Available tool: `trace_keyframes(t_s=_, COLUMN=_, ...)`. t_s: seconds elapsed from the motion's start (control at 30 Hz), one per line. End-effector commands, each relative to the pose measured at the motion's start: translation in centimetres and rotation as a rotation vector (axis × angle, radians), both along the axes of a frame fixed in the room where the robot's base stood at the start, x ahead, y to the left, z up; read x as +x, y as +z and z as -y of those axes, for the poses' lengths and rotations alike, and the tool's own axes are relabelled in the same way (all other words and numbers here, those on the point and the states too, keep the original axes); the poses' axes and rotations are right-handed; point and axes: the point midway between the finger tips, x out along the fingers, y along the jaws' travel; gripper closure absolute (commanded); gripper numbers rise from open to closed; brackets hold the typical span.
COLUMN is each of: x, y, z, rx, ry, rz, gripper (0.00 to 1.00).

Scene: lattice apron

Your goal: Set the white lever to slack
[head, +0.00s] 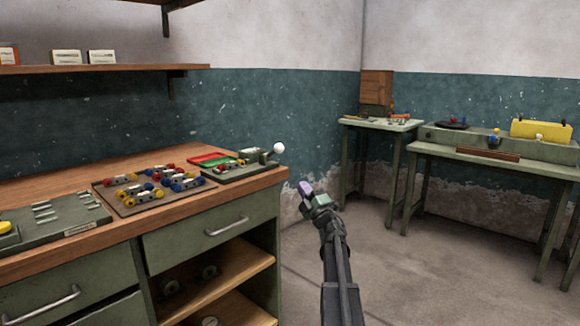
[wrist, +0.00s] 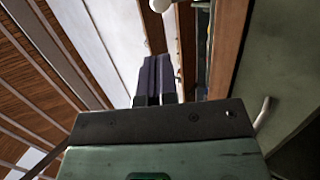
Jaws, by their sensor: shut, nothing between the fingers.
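The white lever is a round white knob (head: 278,148) on a short arm, mounted on a grey-green fixture (head: 238,171) at the right end of the wooden bench. The knob sticks up and out near the bench's right edge. In the wrist view a white ball (wrist: 160,5) shows at the top edge, just beyond my fingertips. My gripper (head: 304,189) is off the bench's right end, lower than the knob and to its right, apart from it. Its purple-dark fingers (wrist: 156,78) are together with nothing between them. Any markings for slack are too small to read.
A board of coloured connectors (head: 150,208) and a grey-green panel (head: 75,232) lie on the bench (head: 50,190). A drawer handle (head: 226,227) protrudes at the front. Tables with a yellow box (head: 541,130) stand at the back right. Floor right of the bench is clear.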

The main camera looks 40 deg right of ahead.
Motion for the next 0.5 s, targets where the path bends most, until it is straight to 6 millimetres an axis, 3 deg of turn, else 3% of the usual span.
trace_keyframes(t_s=0.17, x=1.6, y=1.5, z=0.2, rx=0.0, ry=0.0, rz=0.0, gripper=1.0)
trace_keyframes(t_s=0.5, x=7.4, y=5.9, z=0.5, rx=0.002, ry=0.001, rz=0.0, gripper=1.0)
